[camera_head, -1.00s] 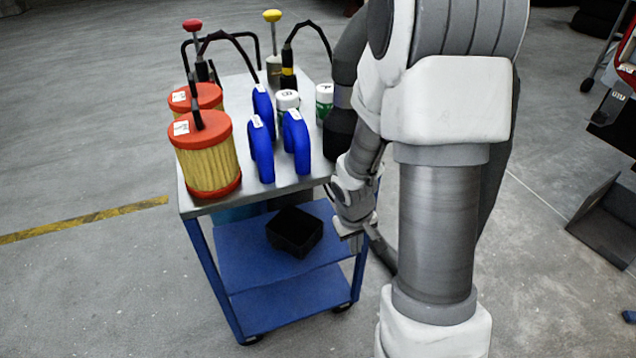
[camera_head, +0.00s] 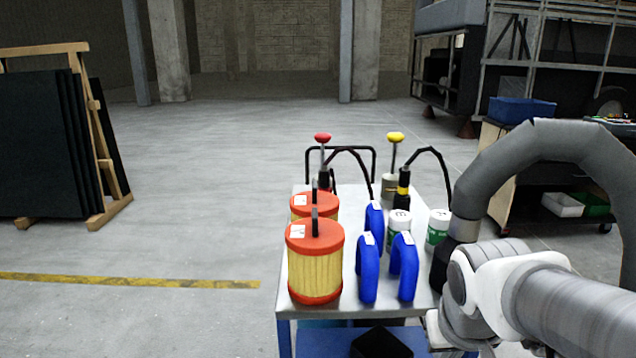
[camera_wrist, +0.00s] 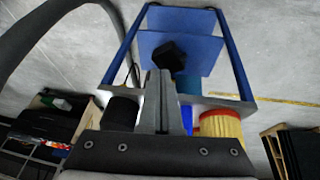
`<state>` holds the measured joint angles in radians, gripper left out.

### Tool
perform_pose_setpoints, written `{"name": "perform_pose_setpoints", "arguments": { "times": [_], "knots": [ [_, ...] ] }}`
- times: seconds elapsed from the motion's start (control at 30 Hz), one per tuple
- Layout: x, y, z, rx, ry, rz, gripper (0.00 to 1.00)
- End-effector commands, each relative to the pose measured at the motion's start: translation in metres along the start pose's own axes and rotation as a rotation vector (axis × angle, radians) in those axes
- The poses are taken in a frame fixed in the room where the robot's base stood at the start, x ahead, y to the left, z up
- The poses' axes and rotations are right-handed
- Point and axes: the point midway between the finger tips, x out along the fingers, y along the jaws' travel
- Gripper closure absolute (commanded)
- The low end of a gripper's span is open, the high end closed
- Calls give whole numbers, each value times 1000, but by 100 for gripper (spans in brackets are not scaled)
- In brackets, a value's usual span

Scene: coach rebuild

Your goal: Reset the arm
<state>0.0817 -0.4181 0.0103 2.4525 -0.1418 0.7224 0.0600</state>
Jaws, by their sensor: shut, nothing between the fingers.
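My gripper (camera_wrist: 158,78) shows in the wrist view with its two fingers together and nothing between them. In the wrist view the blue cart (camera_wrist: 190,30) lies beyond the fingertips. In the head view my arm comes in from the lower right, and its wrist is beside the right edge of the cart's metal top (camera_head: 345,315). The fingertips are not clear in the head view.
The cart top holds orange-and-yellow filters (camera_head: 315,262), blue curved pieces (camera_head: 368,268), white-and-green cans (camera_head: 438,228) and tools with red and yellow knobs (camera_head: 395,137). A black box (camera_head: 380,343) sits below. A rack (camera_head: 40,130) stands left; open floor lies between.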

Motion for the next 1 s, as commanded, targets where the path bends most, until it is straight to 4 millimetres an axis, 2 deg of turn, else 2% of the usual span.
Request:
{"name": "perform_pose_setpoints", "arguments": {
  "times": [0.03, 0.1, 0.37, 0.43, 0.67, 1.0],
  "knots": [
    [-14, -5, 4, -1, 25, -15, 100],
    [-29, -11, 11, -1, 46, -38, 100],
    [-72, -32, 40, -13, 114, -126, 100],
    [-94, -31, 32, -13, 109, -128, 100],
    [-140, -25, 12, -12, 108, -126, 100],
    [-218, -15, -20, -12, 108, -126, 100]
  ]
}}
